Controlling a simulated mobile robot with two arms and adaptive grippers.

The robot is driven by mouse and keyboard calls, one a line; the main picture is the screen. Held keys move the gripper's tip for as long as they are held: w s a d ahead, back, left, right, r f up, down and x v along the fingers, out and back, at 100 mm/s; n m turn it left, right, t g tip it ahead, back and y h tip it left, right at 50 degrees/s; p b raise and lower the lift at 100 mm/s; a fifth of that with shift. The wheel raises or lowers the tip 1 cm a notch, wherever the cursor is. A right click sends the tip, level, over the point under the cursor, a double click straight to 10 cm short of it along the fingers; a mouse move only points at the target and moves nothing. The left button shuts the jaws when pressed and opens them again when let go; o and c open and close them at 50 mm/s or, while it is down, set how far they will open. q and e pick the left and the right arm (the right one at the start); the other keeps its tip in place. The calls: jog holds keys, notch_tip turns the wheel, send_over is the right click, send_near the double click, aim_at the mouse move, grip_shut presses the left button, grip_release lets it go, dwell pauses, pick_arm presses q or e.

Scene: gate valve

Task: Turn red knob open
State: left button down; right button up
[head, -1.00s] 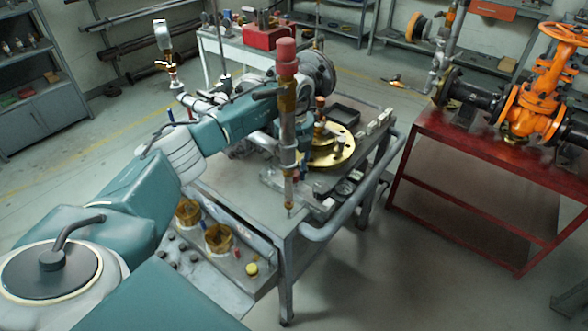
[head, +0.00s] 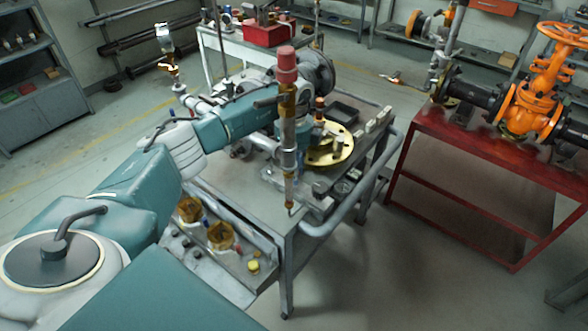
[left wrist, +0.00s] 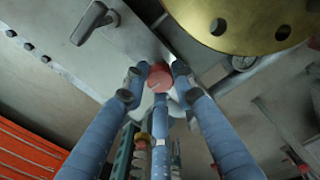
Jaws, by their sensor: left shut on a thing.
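In the head view my left arm reaches in over the grey workbench (head: 245,205). Its gripper there is largely hidden behind an upright pipe with a red top (head: 287,65). The head view does not clearly show which part the fingers hold. My right gripper is not in view.
A gold disc (head: 343,153) lies on the bench close to the gripper; it also shows in the left wrist view (left wrist: 255,22). A red table (head: 455,140) with an orange valve (head: 533,105) stands to the right. Clear floor lies between the two tables.

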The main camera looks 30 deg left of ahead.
pick_arm(q)
jog(key=shift+n, duration=0.5)
jog(key=c, duration=1.4)
grip_release()
notch_tip(320, 180, up, 12)
